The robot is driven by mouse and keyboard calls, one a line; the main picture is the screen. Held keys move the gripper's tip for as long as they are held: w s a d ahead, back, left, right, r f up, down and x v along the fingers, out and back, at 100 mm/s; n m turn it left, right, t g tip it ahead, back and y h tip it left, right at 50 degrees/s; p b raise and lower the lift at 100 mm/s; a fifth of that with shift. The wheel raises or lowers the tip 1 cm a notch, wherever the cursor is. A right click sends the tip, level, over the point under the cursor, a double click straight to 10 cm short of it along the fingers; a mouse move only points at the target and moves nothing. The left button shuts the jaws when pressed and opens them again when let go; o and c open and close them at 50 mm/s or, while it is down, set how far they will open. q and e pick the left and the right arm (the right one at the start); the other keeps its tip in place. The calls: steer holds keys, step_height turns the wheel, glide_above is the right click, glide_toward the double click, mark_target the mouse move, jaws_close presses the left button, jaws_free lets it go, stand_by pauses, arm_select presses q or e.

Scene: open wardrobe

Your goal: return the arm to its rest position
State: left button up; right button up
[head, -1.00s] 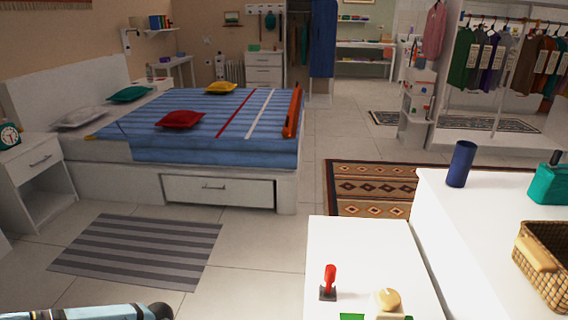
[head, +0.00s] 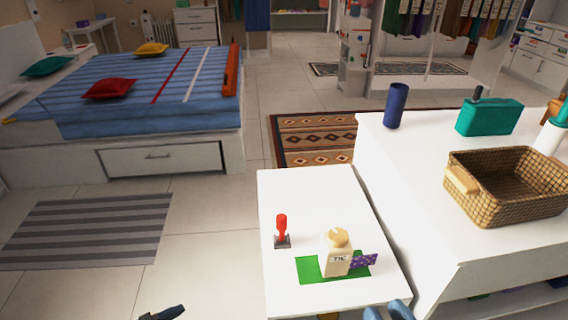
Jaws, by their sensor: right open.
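My right gripper (head: 388,311) shows only as two blue fingertips at the bottom edge of the head view. The tips are apart, with nothing seen between them, just in front of the low white table (head: 300,192). The rest of both arms is out of view.
On the low table are a red-handled stamp (head: 281,229) and a cream bottle (head: 336,256) on a green mat (head: 308,268), beside a purple dotted piece (head: 364,261). A higher white counter (head: 420,165) at right holds a wicker basket (head: 507,210), blue cylinder (head: 396,105) and teal box (head: 489,117).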

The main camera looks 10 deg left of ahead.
arm_select(q)
steer(key=w+d+r+n+t+y, duration=0.2)
steer(key=w+d+r+n+t, duration=0.25)
steer(key=d+r+n, duration=0.35)
steer(key=s+a+r+g+y+p, duration=0.4)
steer(key=s+a+r+g+p, duration=0.1)
steer(key=p, duration=2.9)
step_height(320, 180, up, 2)
steer(key=shift+a+r+p, duration=0.15)
steer(key=shift+a+p, duration=0.25)
steer(key=shift+a, duration=0.1)
arm_select(e)
steer(key=s+d+r+g+h, duration=0.4)
steer(key=d+r+g, duration=0.1)
steer(key=r, duration=0.4)
steer(key=shift+s+d, duration=0.15)
steer(key=shift+d, duration=0.65)
